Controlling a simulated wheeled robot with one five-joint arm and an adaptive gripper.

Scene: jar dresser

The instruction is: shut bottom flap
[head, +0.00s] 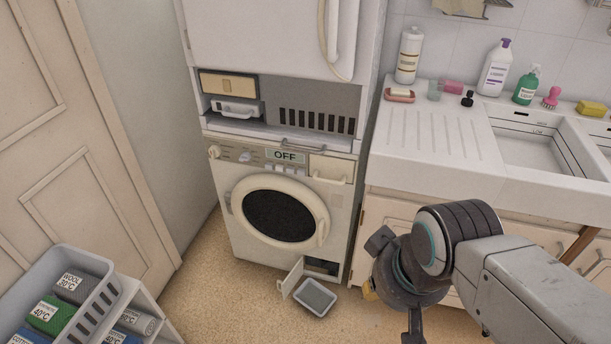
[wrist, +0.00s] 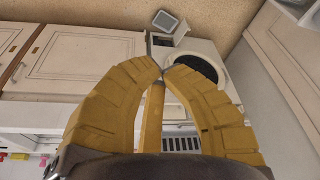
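The bottom flap (head: 292,278) is a small cream door at the lower right of the washing machine (head: 238,240). It stands open, swung out to the left of a dark opening (head: 321,267). In the wrist view the flap (wrist: 183,29) shows at the top, upside down, far beyond my fingertips. My gripper (wrist: 163,72) has yellow fingers whose tips meet, with nothing visible between them. In the head view only a little yellow of it shows beside my dark wrist, right of the flap and apart from it.
A shallow grey tray (head: 315,298) lies on the floor just in front of the opening, close to the flap; it also shows in the wrist view (wrist: 164,21). The round washer door (head: 323,222) is shut. A laundry basket (head: 84,318) stands lower left. Cabinets (head: 400,215) border the right.

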